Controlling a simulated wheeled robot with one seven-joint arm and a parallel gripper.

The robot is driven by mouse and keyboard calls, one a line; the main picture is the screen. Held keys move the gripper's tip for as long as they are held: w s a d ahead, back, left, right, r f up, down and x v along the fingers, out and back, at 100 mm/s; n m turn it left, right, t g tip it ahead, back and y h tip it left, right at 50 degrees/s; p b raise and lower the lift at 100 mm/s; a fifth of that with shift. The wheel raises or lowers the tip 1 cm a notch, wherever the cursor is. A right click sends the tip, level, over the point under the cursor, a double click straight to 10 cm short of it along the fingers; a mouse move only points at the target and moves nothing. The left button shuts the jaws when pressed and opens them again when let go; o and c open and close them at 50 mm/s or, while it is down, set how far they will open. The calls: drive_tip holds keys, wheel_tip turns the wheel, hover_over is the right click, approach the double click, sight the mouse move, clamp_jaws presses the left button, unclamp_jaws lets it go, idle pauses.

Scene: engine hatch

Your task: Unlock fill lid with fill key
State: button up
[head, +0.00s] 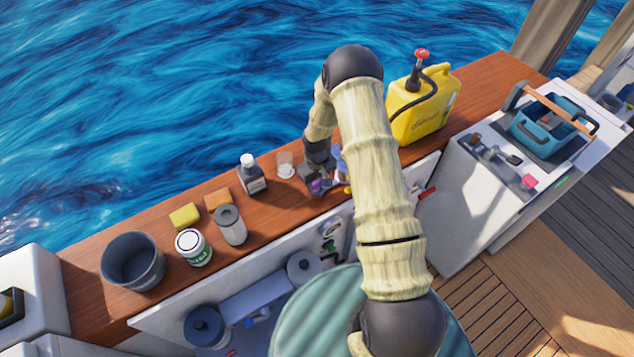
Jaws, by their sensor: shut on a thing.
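My arm reaches across the wooden counter, and my gripper (316,182) is low over the counter near its front edge. It is shut on a small purple thing (318,186), mostly hidden by the dark fingers. I cannot tell for sure whether this is the fill key. I cannot make out the fill lid for certain. A blue and a yellow item show close to the gripper, partly behind my arm.
A yellow jug (425,108) with a red-topped pump stands right of my arm. A clear cup (285,164), dark bottle (251,175), grey canister (231,225), white tub (193,247), sponge (184,216) and dark bucket (133,262) stand left.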

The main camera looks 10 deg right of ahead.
sight(317, 182)
drive_tip(key=o, duration=1)
drive_tip(key=shift+c, duration=0.2)
drive_tip(key=shift+r, duration=0.15)
wheel_tip(317, 182, up, 17)
drive_tip(key=b, duration=0.2)
drive_tip(key=shift+r, duration=0.1)
drive_tip(key=s+r+m+t, duration=0.1)
drive_tip(key=s+r, duration=0.4)
drive_tip(key=s, duration=0.5)
drive_tip(key=s+r+m+t, duration=0.1)
drive_tip(key=s+r, duration=0.3)
drive_tip(key=s, duration=0.6)
drive_tip(key=shift+s+r+m+t, duration=0.3)
drive_tip(key=shift+s+r+m, duration=0.1)
drive_tip(key=shift+m, duration=0.5)
